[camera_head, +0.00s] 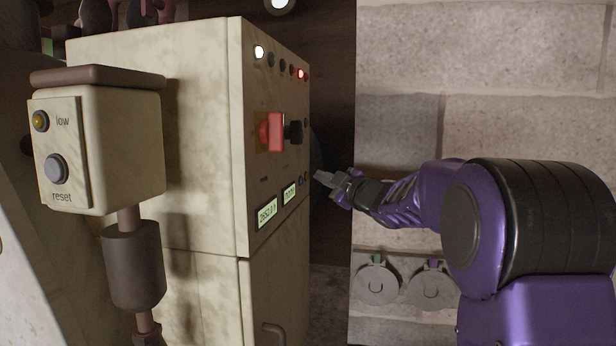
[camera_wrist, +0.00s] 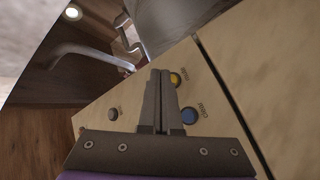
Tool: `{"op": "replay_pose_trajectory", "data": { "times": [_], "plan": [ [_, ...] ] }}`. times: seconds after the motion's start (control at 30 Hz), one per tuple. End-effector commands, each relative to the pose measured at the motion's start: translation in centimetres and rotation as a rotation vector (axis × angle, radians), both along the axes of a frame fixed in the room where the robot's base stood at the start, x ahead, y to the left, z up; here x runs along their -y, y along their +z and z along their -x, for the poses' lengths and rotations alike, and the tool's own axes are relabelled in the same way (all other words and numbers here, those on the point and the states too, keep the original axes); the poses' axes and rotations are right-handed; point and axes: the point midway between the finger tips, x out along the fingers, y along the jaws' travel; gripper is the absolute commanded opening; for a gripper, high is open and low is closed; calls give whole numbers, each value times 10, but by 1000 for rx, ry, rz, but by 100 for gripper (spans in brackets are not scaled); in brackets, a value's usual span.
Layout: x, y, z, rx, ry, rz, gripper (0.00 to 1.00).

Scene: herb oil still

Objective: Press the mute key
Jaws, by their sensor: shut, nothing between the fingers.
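My gripper (camera_head: 320,177) is shut and empty, just off the right edge of the cream cabinet front in the head view. In the wrist view, the shut fingers (camera_wrist: 160,74) point at a panel with three round keys. A yellow key (camera_wrist: 176,79) is just right of the fingertips, a blue key (camera_wrist: 189,116) is lower right, and a grey key (camera_wrist: 112,114) is to the left. Their small labels are too blurred and turned for me to read, so I cannot tell which is the mute key. I cannot tell whether the fingertips touch the panel.
The cabinet front (camera_head: 275,222) carries a red switch (camera_head: 275,132), a black knob (camera_head: 294,132), lamps and two displays (camera_head: 267,213). A box with low and reset (camera_head: 56,168) stands at left. A bent metal handle (camera_wrist: 90,50) is near the panel in the wrist view.

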Motion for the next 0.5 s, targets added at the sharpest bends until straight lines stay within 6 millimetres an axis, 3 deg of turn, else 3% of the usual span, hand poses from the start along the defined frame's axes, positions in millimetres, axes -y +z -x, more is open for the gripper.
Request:
{"op": "replay_pose_trajectory", "data": {
  "times": [0.3, 0.5],
  "plan": [
    [2, 0, 1, -1, -1, 0, 0],
    [18, 1, 6, -1, -2, 0, 0]
  ]
}}
